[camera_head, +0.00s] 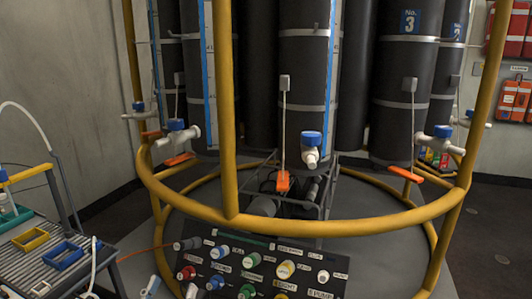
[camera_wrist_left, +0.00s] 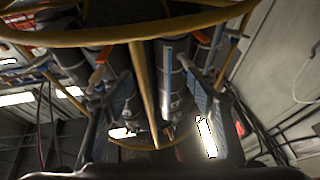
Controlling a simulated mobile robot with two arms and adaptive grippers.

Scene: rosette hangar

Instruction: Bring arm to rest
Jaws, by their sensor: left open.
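My left gripper (camera_wrist_left: 158,88) shows in the left wrist view, its two fingers spread wide on either side with nothing between them. Behind the fingers are the yellow frame (camera_wrist_left: 145,95) and the dark sampling bottles (camera_wrist_left: 168,80) of the rosette. I cannot tell how far the fingers are from the frame. In the head view the rosette frame (camera_head: 227,120) stands ahead, with tall black bottles (camera_head: 307,80) inside it. Neither gripper can be made out in the head view. My right gripper is not in view.
A connector panel (camera_head: 265,270) with coloured plugs sits low in front of the rosette. At left is a slatted bench (camera_head: 55,262) with a blue tray (camera_head: 62,256) and a yellow tray (camera_head: 30,239). Orange cases (camera_head: 515,100) hang at right. Floor (camera_head: 500,225) is open at right.

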